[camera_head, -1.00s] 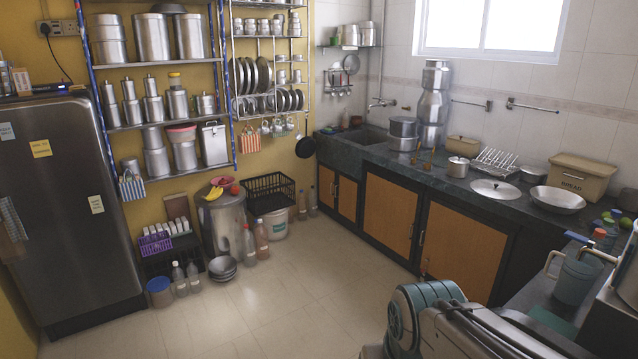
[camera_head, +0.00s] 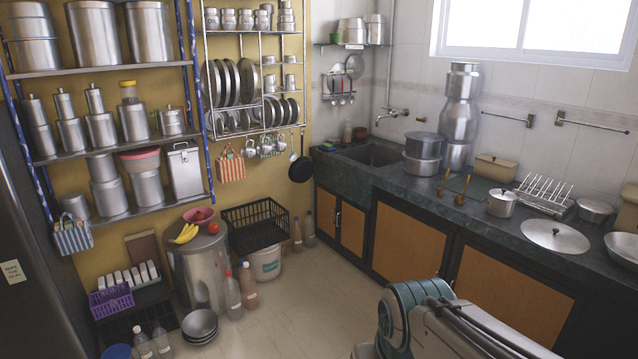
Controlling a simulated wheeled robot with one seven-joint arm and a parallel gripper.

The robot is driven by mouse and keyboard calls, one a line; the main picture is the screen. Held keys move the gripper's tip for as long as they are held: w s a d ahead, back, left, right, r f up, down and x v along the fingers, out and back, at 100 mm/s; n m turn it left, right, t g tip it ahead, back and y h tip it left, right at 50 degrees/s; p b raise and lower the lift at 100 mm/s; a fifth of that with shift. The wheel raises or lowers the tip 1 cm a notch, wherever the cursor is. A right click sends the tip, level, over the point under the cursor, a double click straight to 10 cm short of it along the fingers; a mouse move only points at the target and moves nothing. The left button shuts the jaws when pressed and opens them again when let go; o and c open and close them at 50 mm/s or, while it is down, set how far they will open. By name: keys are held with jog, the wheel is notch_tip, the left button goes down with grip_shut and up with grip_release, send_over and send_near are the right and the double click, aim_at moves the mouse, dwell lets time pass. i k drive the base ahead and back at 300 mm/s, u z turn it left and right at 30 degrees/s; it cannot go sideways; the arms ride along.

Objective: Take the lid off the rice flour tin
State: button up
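Several steel canisters stand on the wall shelves at the left. On the top shelf are large tins, including one wide canister (camera_head: 96,33). On the middle shelf are slimmer canisters, one with a yellow top (camera_head: 132,112). On the lower shelf are stacked tins (camera_head: 107,185), a tin under a pink bowl (camera_head: 146,177) and a boxy steel tin (camera_head: 185,168). I cannot read any label, so I cannot tell which is the rice flour tin. Part of my arm shows at the bottom right; my gripper is not in view.
A large steel drum (camera_head: 198,266) with bananas on its lid stands on the floor below the shelves. Bottles (camera_head: 232,294), stacked bowls (camera_head: 200,324) and a black crate (camera_head: 256,222) are near it. The stone counter (camera_head: 420,190) runs along the right. Some floor is clear in the middle.

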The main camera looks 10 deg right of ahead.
aim_at(504, 194)
jog(key=i, duration=1.85)
jog(key=z, duration=2)
jog(key=i, duration=1.95)
jog(key=z, duration=0.05)
